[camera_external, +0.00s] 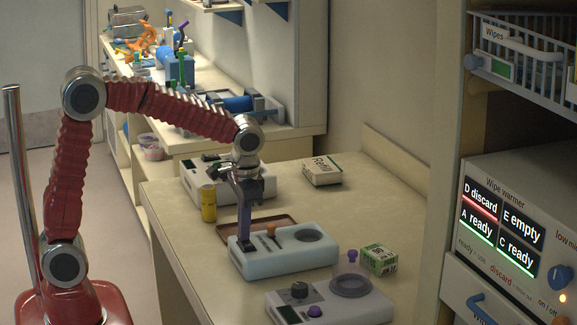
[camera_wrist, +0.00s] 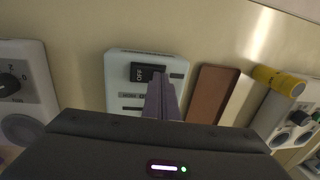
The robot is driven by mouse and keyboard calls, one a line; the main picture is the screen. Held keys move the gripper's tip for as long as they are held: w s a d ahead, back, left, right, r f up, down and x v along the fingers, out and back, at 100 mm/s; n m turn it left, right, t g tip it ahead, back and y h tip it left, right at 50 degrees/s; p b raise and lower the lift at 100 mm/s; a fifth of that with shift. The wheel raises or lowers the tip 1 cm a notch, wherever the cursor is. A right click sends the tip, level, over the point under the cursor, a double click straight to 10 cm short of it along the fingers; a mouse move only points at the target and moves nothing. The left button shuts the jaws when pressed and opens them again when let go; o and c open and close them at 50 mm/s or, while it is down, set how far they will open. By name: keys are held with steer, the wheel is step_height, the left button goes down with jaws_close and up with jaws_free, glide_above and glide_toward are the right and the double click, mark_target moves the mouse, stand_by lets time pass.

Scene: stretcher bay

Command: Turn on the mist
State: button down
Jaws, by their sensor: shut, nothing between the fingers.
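A pale blue-white device (camera_external: 285,262) stands in the middle of the counter, with an orange-brown knob and a dark round opening on top. In the wrist view the same device (camera_wrist: 125,62) shows a black switch (camera_wrist: 141,70) lettered OFF, with small labels below it. My gripper (camera_external: 244,238) points down over the device's left end. Its fingers (camera_wrist: 157,80) are together and empty, and their tips overlap the switch's right part in the wrist view. I cannot tell whether they touch it. The fingers hide part of the device's face.
A second white device (camera_external: 335,303) with knobs stands at the front. A green-white box (camera_external: 379,260) is near it. A brown tray (camera_wrist: 212,92) lies beside the middle device; a yellow cylinder (camera_external: 208,204) and another white device (camera_external: 262,186) are behind.

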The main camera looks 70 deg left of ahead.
steer(key=shift+d, duration=0.15)
steer(key=shift+d+r, duration=0.15)
steer(key=shift+d, duration=0.45)
stand_by(0.4)
step_height(320, 180, up, 14)
steer(key=a, duration=0.2)
stand_by(0.5)
steer(key=shift+w+a, duration=0.1)
steer(key=s+d+f+t, duration=0.1)
steer(key=s+f+t, duration=0.1)
steer(key=s, duration=0.8)
steer(key=s+d+f+t+h, duration=0.1)
steer(key=s+d+f+t, duration=0.1)
steer(key=s, duration=0.7)
step_height(320, 180, down, 3)
steer(key=shift+s+r+t, duration=0.1)
steer(key=shift+s+t, duration=0.3)
steer(key=shift+t, duration=0.4)
